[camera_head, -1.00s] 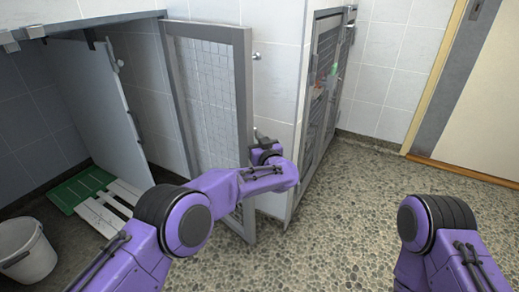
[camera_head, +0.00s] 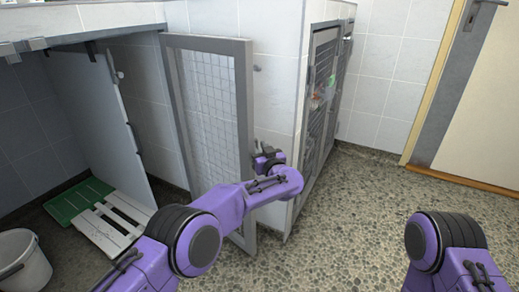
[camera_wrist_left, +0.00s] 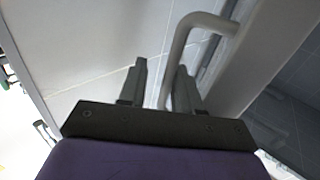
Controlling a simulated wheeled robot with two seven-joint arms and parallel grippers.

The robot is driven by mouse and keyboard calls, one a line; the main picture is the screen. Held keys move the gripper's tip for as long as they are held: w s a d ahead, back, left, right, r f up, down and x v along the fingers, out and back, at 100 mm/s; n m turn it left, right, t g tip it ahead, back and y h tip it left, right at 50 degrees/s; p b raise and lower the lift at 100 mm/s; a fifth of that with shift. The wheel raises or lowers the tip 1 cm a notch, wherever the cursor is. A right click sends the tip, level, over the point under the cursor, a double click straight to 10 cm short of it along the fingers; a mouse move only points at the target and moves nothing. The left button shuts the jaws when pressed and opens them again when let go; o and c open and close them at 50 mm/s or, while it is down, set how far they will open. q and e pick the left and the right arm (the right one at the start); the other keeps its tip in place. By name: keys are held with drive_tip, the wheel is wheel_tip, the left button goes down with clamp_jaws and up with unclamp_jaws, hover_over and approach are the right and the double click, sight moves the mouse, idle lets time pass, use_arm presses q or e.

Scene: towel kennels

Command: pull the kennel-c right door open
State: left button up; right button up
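A mesh door with a grey frame (camera_head: 247,130) stands swung out from the open kennel on the left; no label shows, so I cannot tell whether it is the kennel-c right door. My left gripper (camera_head: 268,153) is at the right side of this door, its fingers partly hidden by my arm. In the left wrist view, a bent grey bar handle (camera_wrist_left: 194,28) runs down between the two fingers of the left gripper (camera_wrist_left: 160,78). The fingers stand apart, with a gap beside the bar. My right arm shows at lower right; its gripper is out of view.
A white panel (camera_head: 105,110), a green and white slatted board (camera_head: 108,222) and a white bucket (camera_head: 25,262) are inside or before the open kennel. A closed mesh kennel front (camera_head: 322,95) stands right of the tiled wall. Pebbled floor (camera_head: 350,230) is clear at right.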

use_arm(q)
drive_tip(key=shift+w+a+r, duration=0.25)
drive_tip(key=shift+a+r, duration=0.1)
drive_tip(key=shift+r, duration=0.2)
drive_tip(key=f+p+v, duration=0.1)
drive_tip(key=p+v, duration=0.3)
drive_tip(key=v, duration=0.7)
drive_tip(key=shift+d, duration=0.25)
